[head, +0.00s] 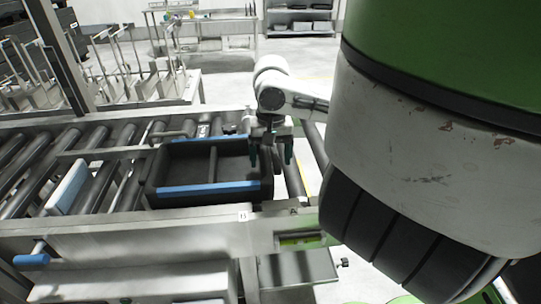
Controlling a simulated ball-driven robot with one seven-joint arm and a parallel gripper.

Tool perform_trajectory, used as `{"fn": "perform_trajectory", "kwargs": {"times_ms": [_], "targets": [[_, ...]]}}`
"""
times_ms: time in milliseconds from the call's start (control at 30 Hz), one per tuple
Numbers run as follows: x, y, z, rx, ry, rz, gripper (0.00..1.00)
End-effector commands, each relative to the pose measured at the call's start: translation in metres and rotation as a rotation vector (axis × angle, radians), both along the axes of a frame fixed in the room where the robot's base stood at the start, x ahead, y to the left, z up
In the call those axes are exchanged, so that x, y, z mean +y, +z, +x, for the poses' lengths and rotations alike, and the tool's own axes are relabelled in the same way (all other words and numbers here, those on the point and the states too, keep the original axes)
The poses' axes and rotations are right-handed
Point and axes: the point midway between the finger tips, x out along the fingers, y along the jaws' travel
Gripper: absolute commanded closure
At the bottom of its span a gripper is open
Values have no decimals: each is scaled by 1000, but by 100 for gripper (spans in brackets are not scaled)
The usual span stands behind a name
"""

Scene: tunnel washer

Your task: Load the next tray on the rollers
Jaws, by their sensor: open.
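A black tray (183,195) with blue strips along its near rim and far edge sits on the roller conveyor (113,137), near its right end. A divider runs across its inside, and the tray looks empty. My gripper (271,157) is open, with its dark green fingers pointing down at the tray's right end. One finger appears over or beside the right wall and the other outside it. I cannot tell whether either touches the tray.
A blue-white board (68,187) stands across the rollers left of the tray. A blue handle (32,259) sticks out at the front left. Racks of upright white frames (130,80) stand behind the conveyor. A metal table (215,45) and shelf are farther back.

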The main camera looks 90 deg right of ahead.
Motion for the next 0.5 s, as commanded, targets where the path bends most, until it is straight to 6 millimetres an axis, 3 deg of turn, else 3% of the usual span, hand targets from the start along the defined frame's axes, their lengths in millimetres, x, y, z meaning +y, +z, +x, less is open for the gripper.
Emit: {"fn": "perform_trajectory", "kwargs": {"times_ms": [167,500], "targets": [[-1,10,0,-1,0,-2,19],[-1,73,-1,-1,1,-4,19]]}}
